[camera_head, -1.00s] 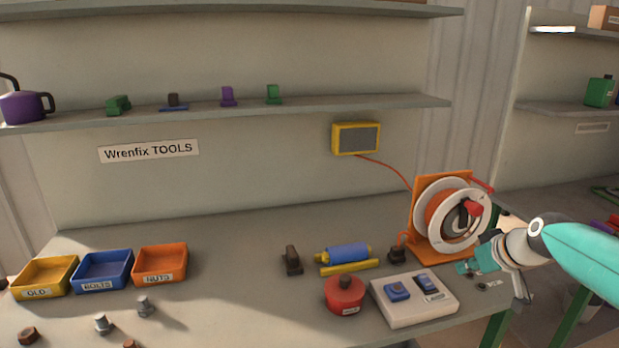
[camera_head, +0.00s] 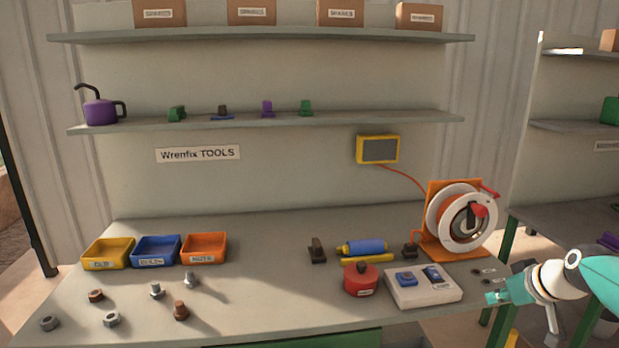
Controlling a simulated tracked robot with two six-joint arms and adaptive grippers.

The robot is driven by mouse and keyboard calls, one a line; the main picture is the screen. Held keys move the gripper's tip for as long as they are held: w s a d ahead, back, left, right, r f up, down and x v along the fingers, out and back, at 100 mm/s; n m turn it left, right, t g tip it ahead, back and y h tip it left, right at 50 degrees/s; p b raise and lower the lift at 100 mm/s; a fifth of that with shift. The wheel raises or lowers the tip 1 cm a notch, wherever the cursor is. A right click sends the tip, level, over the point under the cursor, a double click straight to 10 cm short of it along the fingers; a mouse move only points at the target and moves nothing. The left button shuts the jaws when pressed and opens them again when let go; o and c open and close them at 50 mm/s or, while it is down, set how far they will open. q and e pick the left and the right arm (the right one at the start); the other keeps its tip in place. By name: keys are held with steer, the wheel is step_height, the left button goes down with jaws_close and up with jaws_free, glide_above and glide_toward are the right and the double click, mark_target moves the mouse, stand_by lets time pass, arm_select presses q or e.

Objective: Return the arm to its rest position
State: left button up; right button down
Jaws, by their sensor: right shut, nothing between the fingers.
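My right gripper (camera_head: 497,297) is teal and comes in from the right edge on its white and teal arm. It is shut with nothing between its fingers. It hangs at the right end of the workbench (camera_head: 270,231), just right of a white box with two blue switches (camera_head: 423,292). It shows apart from that box. My left gripper is out of view.
An orange cable reel (camera_head: 434,247) stands behind my right gripper. A red round pot (camera_head: 361,283) and a blue roller (camera_head: 364,247) are to its left. Yellow (camera_head: 103,263), blue (camera_head: 155,260) and orange (camera_head: 205,257) bins and several loose bolts and nuts lie on the left.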

steer(key=s+a+f+g+y, duration=0.1)
steer(key=s+a+f+g, duration=0.15)
steer(key=a+f, duration=0.5)
steer(key=s+a+f+n+g+y, duration=0.1)
steer(key=s+a+f+g, duration=0.2)
steer(key=f, duration=0.8)
steer(key=s+a+f+g+y, duration=0.1)
steer(key=s+a+f, duration=0.1)
steer(key=a+f, duration=0.6)
steer(key=s+a+f+m, duration=0.2)
steer(key=s+a+f, duration=0.2)
steer(key=s, duration=0.6)
steer(key=s+a+f+m, duration=0.2)
steer(key=s+a+f, duration=0.3)
steer(key=s+f, duration=0.4)
steer(key=shift+s+f+m+g, duration=0.25)
steer(key=shift+s+m+g, duration=0.2)
steer(key=shift+s, duration=0.6)
